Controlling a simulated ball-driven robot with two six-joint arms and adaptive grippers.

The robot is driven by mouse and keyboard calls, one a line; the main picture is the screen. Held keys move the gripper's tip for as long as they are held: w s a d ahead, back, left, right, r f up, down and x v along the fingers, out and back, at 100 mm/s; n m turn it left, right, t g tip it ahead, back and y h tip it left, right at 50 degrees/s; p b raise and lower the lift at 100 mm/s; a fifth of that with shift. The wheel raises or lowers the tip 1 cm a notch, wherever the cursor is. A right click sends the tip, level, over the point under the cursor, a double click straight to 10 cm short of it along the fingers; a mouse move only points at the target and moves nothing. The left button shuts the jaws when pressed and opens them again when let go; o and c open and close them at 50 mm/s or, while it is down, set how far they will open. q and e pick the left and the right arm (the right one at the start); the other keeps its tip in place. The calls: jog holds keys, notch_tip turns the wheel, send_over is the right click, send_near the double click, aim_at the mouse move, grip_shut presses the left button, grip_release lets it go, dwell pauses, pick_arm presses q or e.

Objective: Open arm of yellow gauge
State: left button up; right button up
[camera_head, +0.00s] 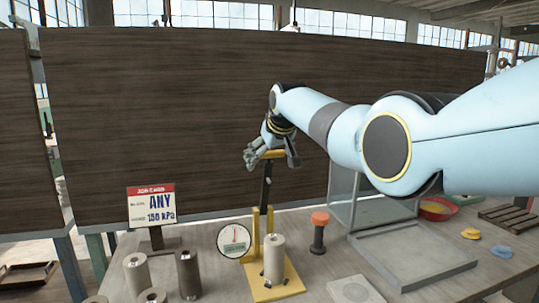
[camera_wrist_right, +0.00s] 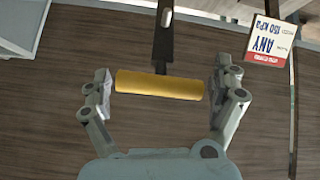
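The yellow gauge stands on the table with a yellow base plate (camera_head: 290,286), a yellow post and a round white dial (camera_head: 234,240). Its dark arm (camera_head: 266,185) points up, nearly upright, and ends in a yellow crossbar handle (camera_head: 273,154). A pale clay cylinder (camera_head: 274,258) stands on the base plate. My right gripper (camera_head: 272,158) is at the handle, with one finger beyond each end. In the right wrist view the handle (camera_wrist_right: 160,85) lies between the open fingers, with small gaps seeming to show at both ends. My left gripper is not in view.
Several clay cylinders (camera_head: 188,275) stand left of the gauge, before a sign (camera_head: 151,205) reading "ANY" and "150 kPa". An orange-topped tool (camera_head: 319,232), a grey tray (camera_head: 410,262) and a clear-walled box are to the right. A dark wooden panel (camera_head: 150,110) rises behind.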

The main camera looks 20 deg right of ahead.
jog(key=shift+w+f, duration=0.2)
jog(key=shift+w, duration=0.05)
jog(key=shift+v, duration=0.8)
jog(key=v, duration=1)
jog(key=shift+r, duration=0.15)
jog(key=shift+s, duration=0.15)
